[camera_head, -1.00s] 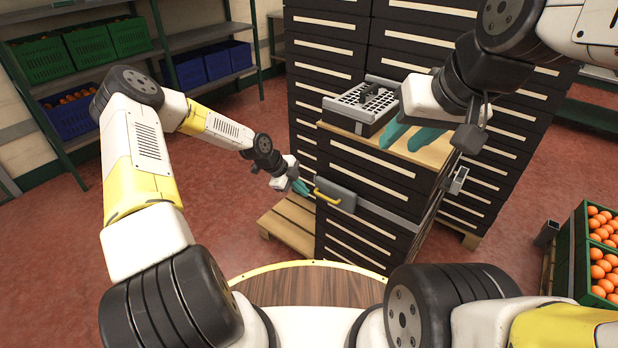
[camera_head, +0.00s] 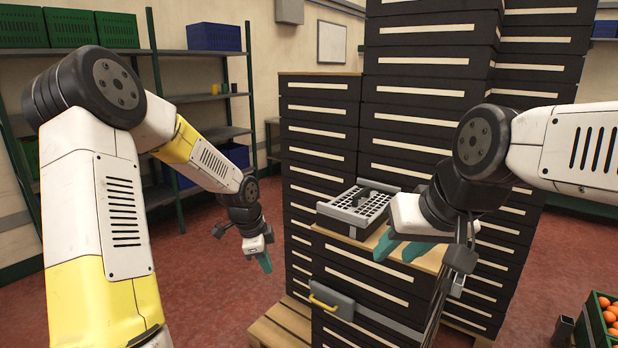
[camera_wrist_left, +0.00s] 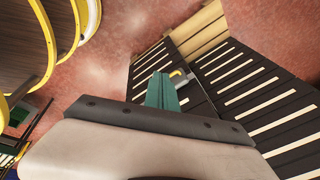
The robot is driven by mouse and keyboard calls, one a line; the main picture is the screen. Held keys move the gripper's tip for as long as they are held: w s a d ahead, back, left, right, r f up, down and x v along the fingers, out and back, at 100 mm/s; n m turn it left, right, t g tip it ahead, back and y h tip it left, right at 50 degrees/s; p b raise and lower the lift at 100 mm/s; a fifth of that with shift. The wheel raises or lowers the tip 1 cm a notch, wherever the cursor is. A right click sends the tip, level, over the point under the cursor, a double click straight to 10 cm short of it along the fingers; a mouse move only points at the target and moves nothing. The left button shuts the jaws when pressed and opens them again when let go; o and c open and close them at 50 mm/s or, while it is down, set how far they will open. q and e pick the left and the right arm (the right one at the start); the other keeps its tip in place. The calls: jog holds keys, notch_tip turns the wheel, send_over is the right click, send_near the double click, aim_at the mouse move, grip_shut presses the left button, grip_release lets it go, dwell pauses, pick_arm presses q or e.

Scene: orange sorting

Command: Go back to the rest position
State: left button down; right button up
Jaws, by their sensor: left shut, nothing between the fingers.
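My left gripper (camera_head: 265,262) is shut and empty, its teal fingers pointing down over the floor to the left of the low drawer cabinet. It stands apart from the yellow handle (camera_head: 323,303) on that cabinet. In the left wrist view its teal fingers (camera_wrist_left: 161,92) are together, with the cabinet drawers behind them. My right gripper (camera_head: 398,247) is above the wooden top of the low cabinet, beside the grey tray. Its two teal fingers show with a gap between them, and nothing is seen held.
A grey slotted tray (camera_head: 330,212) sits on the low cabinet (camera_head: 365,290). Tall black drawer cabinets (camera_head: 425,100) stand behind. A wooden pallet (camera_head: 268,330) lies at the cabinet's foot. Shelves with crates (camera_head: 213,37) are at the back left.

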pick_arm(q)
jog(key=s+a+r+n+t, duration=0.1)
jog(key=s+r+n+t, duration=0.1)
jog(key=s+r+n, duration=0.6)
jog(key=s+a+r+n+t, duration=0.1)
jog(key=s+r+n+t, duration=0.1)
jog(key=s+r+n, duration=0.6)
jog(key=s+r, duration=0.6)
jog(key=s, duration=0.2)
jog(key=shift+s+a+n, duration=0.3)
jog(key=shift+s, duration=0.1)
